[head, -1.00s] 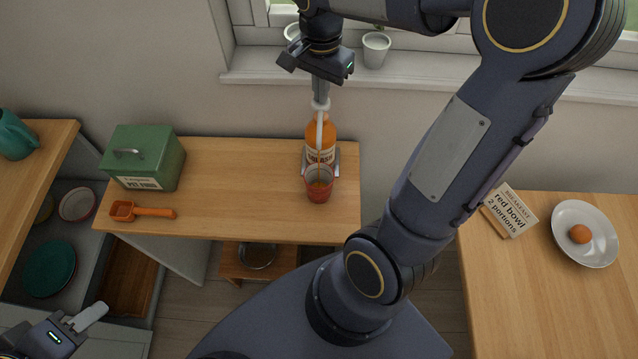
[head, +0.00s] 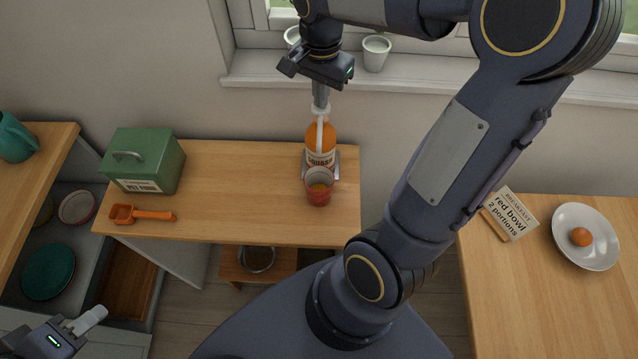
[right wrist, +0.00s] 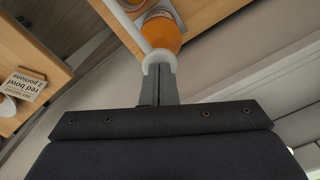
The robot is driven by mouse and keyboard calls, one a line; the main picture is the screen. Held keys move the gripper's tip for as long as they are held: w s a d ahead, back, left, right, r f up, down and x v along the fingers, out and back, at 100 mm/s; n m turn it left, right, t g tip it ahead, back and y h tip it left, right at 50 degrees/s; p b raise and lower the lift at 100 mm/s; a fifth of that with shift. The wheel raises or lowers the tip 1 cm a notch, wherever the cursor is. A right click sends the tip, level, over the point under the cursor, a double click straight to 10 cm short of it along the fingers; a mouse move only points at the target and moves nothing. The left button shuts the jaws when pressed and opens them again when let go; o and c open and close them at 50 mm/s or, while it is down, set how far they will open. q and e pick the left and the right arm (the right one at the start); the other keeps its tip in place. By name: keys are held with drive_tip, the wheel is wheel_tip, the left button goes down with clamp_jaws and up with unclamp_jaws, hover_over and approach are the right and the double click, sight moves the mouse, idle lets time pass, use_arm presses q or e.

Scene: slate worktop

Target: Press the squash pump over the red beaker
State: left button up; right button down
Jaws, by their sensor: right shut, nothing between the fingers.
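The squash pump bottle (head: 321,141), orange with a pale label and a white pump head, stands upright on the wooden counter by the wall. The red beaker (head: 319,197) stands in front of it under the white nozzle, with orange liquid inside. My right gripper (head: 320,98) is shut and empty, pointing down onto the pump head. In the right wrist view its fingertips (right wrist: 158,82) meet the white pump top (right wrist: 159,58); whether they press on it is hard to tell. My left gripper (head: 84,321) is low at the left, away from the bottle; its jaw opening is unclear.
A green box (head: 144,160) and an orange scoop (head: 141,214) are on the counter's left part. A sign card (head: 510,213) and a plate (head: 598,252) with an egg are on the right counter. Potted plants stand on the sill behind. The counter's middle is clear.

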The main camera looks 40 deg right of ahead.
drive_tip(key=shift+r+p, duration=1.4)
drive_tip(key=shift+r, duration=0.45)
drive_tip(key=shift+f, duration=0.2)
drive_tip(key=shift+f+b, duration=1.85)
drive_tip(key=shift+f, duration=0.5)
drive_tip(key=shift+r, duration=0.1)
drive_tip(key=shift+r+p, duration=2.15)
drive_tip(key=shift+r, duration=0.25)
